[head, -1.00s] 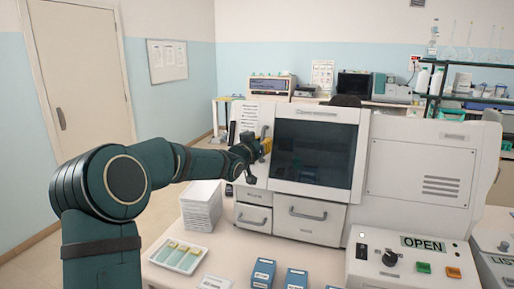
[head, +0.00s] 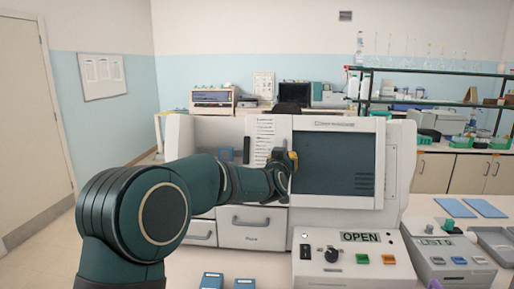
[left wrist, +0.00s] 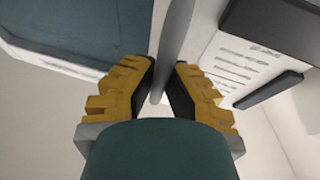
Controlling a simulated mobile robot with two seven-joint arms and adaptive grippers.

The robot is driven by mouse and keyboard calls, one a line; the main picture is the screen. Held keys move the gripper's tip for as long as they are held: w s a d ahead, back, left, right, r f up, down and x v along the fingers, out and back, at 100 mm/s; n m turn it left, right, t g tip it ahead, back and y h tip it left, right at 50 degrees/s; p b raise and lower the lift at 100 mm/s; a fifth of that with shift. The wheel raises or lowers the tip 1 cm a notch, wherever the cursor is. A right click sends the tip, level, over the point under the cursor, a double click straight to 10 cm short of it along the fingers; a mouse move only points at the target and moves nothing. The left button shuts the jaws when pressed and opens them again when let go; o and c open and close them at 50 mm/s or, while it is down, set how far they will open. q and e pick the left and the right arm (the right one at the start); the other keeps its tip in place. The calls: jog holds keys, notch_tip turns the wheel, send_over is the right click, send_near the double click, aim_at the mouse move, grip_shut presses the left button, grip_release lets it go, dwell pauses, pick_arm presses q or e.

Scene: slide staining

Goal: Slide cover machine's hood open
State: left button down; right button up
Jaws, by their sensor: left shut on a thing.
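The cover machine (head: 398,200) stands on the table in the head view. Its hood (head: 303,185), a white frame with a dark window, is at the right part of the machine, over the vented panel, whose slots show through the window. The left part of the machine (head: 180,140) is uncovered behind my arm. My left gripper (head: 291,165) is at the hood's left edge. In the left wrist view, its yellow fingers (left wrist: 164,85) are shut on the grey bar handle (left wrist: 177,40). The handle is mostly hidden in the head view. My right gripper is not in view.
A control panel (head: 345,265) with an OPEN label, knob and buttons sits in front of the machine. Blue boxes (head: 243,283) stand at the front edge. Another device (head: 445,262) and blue pads (head: 484,208) lie to the right.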

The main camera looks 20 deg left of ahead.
aim_at(309, 153)
pick_arm(q)
jog(key=d+p, duration=0.1)
jog(key=d, duration=0.1)
jog(key=w+d+p, duration=0.1)
jog(key=d, duration=0.2)
jog(key=shift+w+r, duration=0.15)
jog(key=shift+r, duration=0.05)
jog(key=shift+w+d, duration=0.2)
jog(key=shift+d, duration=0.6)
jog(key=c, duration=1)
grip_release()
jog(key=shift+f, duration=0.15)
jog(key=s, duration=1.2)
jog(key=shift+d, duration=0.3)
